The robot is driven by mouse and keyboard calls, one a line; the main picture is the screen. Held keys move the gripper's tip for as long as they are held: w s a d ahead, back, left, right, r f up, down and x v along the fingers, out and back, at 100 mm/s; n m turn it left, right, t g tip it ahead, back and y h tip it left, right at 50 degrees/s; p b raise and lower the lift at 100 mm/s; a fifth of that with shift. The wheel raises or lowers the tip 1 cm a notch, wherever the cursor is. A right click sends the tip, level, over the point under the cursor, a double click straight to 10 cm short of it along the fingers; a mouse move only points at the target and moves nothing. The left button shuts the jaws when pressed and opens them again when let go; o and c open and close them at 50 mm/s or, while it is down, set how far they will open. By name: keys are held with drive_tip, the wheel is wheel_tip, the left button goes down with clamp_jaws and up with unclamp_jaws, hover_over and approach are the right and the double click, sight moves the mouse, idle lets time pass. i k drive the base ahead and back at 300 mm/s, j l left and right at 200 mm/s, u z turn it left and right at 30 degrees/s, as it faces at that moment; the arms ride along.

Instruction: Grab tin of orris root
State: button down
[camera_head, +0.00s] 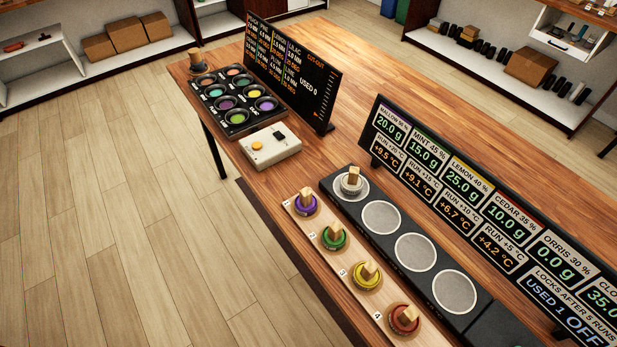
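Wooden-knobbed tins stand in a row on a light wooden board (318,232): a purple tin (306,204), a green tin (334,236), a yellow tin (367,275) and a red tin (403,319). A pale grey tin (351,184) with a wooden knob sits on the first round pad of a black strip (398,229). I cannot read a name on any tin, so I cannot tell which holds orris root. The board continues past the lower edge of the picture. The sign's orris panel (558,254) reads 30 % and 0.0 g. My gripper is not in view.
A long black sign (463,182) stands behind the strip, whose other visible round pads (414,250) are empty. A white box with an orange button (270,148), a dark tray of coloured cups (235,98) and a second sign (291,75) stand farther along the wooden table (365,62).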

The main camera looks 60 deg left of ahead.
sight(352, 183)
drive_tip(key=u, duration=1.75)
drive_tip(key=z, duration=0.3)
drive_tip(key=i+j+z, duration=0.2)
drive_tip(key=j, duration=0.15)
drive_tip(key=i+j+z, duration=0.2)
drive_tip(key=j, duration=0.2)
drive_tip(key=j+z, duration=0.15)
drive_tip(key=j, duration=0.2)
drive_tip(key=i+j+z, duration=0.2)
drive_tip(key=j, duration=0.25)
drive_tip(key=j+z, duration=0.2)
drive_tip(key=j, duration=0.45)
drive_tip(key=i+j, duration=0.1)
drive_tip(key=j, duration=0.2)
